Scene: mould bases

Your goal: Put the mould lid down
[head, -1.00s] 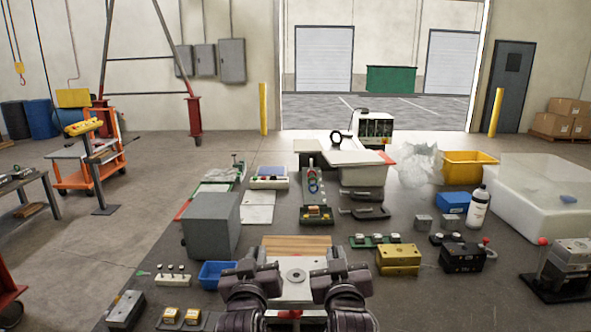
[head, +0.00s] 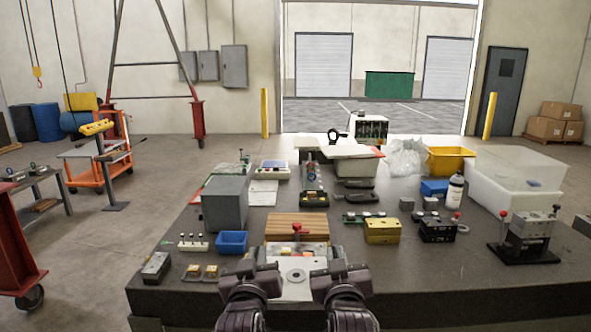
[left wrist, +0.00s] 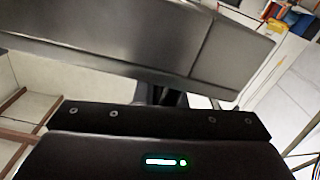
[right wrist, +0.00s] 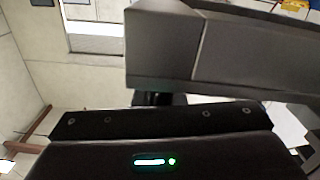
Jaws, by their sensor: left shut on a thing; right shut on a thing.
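The mould lid (head: 296,291), a pale grey metal plate with a round ring in its middle, is at the bottom centre of the head view. My left gripper (head: 264,274) is shut on its left side and my right gripper (head: 327,274) on its right side. The lid is held near the table's front edge; its height above the table is unclear. Behind it a pale metal piece (head: 284,251) with a red-knobbed handle lies before a wooden board (head: 297,222). In both wrist views a grey block crosses the upper part; the fingertips are hidden.
The dark table (head: 420,280) is bare at front right. A blue bin (head: 231,243) and grey block (head: 225,204) stand left. A brass block (head: 382,231), a black block (head: 437,231) and a press-like fixture (head: 530,232) stand right.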

